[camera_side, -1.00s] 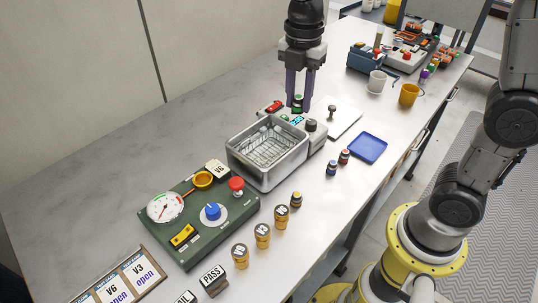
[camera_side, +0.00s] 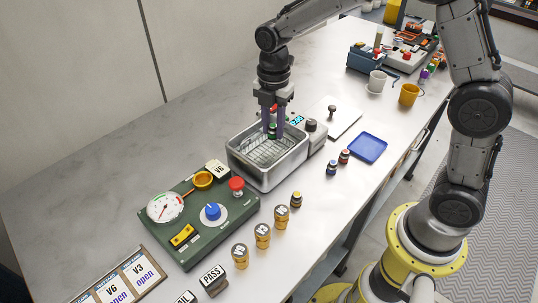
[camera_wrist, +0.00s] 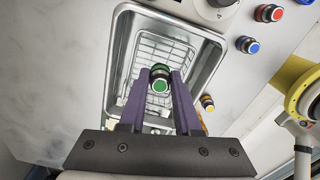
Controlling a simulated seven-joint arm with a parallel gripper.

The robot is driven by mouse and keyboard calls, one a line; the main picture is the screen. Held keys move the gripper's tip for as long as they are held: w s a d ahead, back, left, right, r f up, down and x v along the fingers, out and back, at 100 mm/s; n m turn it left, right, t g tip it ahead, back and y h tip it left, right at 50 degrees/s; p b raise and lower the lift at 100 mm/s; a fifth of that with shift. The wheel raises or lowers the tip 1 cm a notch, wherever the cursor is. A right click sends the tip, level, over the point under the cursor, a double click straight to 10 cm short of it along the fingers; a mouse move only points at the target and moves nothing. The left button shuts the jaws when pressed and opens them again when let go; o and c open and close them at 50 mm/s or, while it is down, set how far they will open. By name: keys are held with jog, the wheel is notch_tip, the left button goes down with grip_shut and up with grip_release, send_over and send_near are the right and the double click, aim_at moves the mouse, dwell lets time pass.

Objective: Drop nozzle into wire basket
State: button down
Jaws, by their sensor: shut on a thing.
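The nozzle, a small dark cylinder with a green top (camera_side: 272,130), is held between the purple fingertips of my gripper (camera_side: 272,132). In the wrist view the nozzle (camera_wrist: 160,85) sits between the tips of my gripper (camera_wrist: 160,78), with its green face toward the camera. The wire basket (camera_side: 258,153) lies inside a metal tub (camera_side: 268,183). In the wrist view the wire basket (camera_wrist: 147,48) shows behind and around the nozzle. My gripper points down over the tub's opening; the exact height above the basket floor is hard to tell.
A grey unit with a display (camera_side: 297,120) and knob adjoins the tub. Red (camera_side: 344,156), blue (camera_side: 332,168) and yellow-topped (camera_side: 296,199) nozzles stand to its right and front. A green gauge panel (camera_side: 190,245) is in front. A blue tray (camera_side: 368,148) lies right.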

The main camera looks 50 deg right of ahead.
jog(key=shift+f, duration=0.4)
jog(key=c, duration=0.5)
grip_release()
notch_tip(320, 180, up, 14)
jog(key=shift+f, duration=0.1)
